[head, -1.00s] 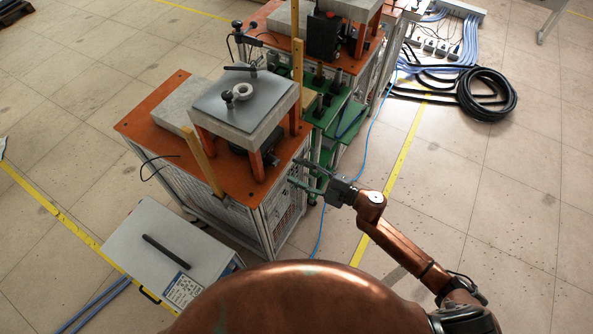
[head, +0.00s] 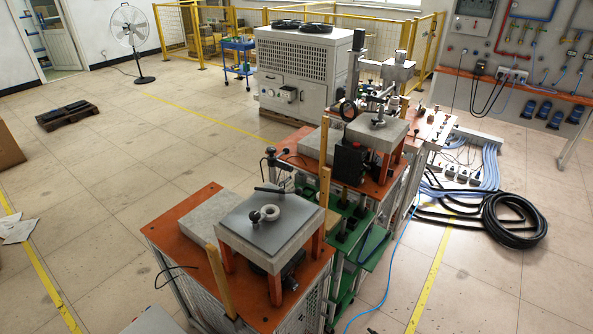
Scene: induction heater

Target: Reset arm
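The induction heater station shows in the head view as an orange-topped bench (head: 178,241) at lower centre. A raised grey plate (head: 285,232) stands on orange legs above it. On the plate lie a pale ring (head: 270,213), a small dark knob (head: 254,217) and a dark handle. Neither of my grippers nor my arms is in the picture, so their state is hidden.
A second orange-topped bench (head: 375,184) stands behind, with green shelves (head: 375,248) between. Black hose coils (head: 515,220) and blue cables lie on the floor at right. A large grey chiller (head: 300,75) stands at the back. The left floor is mostly clear.

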